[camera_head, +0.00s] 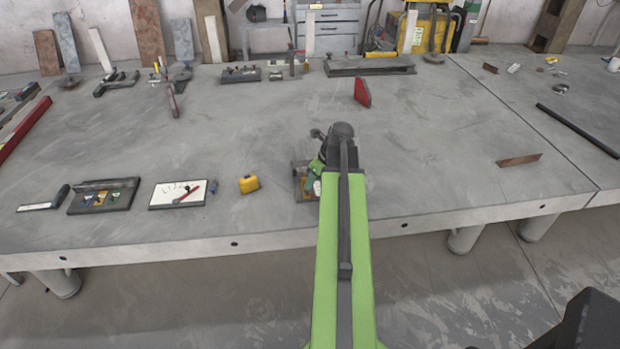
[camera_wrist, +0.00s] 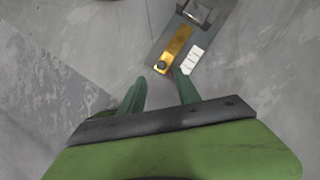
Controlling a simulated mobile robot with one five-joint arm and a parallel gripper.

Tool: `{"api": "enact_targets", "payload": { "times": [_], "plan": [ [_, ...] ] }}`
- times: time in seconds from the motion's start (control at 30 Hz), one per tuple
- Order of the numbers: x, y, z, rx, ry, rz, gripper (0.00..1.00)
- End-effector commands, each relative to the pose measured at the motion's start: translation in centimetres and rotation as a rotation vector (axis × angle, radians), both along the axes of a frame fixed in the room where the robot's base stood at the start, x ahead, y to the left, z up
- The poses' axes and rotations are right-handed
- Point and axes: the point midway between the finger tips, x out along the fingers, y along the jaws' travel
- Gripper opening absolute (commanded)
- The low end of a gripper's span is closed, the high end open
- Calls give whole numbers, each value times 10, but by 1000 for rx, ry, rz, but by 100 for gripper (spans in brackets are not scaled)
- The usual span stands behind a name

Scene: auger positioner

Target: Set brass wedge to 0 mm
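The brass wedge (camera_wrist: 177,46) is a narrow gold strip on a grey base plate (camera_wrist: 213,33) in the wrist view. A dark round knob (camera_wrist: 160,67) sits at its near end. A white scale with dark marks (camera_wrist: 192,60) lies to its right; its reading is too small to tell. My gripper (camera_wrist: 160,80) has two green fingers standing apart with nothing between them. The knob appears just beyond the gap between the fingertips; I cannot tell the height between them. In the head view, the device (camera_head: 302,184) is mostly hidden behind my arm.
The device stands near the front edge of a large grey table. The table right of my arm is mostly clear.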

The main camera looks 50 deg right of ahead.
Motion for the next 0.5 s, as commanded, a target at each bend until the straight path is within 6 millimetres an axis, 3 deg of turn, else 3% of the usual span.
{"api": "enact_targets", "payload": {
  "times": [0.03,0.3,0.5],
  "plan": [
    [-6,0,25,0,0,-2,39],
    [-31,-2,84,0,1,-2,39],
    [-43,-3,108,1,1,0,39]
  ]
}}
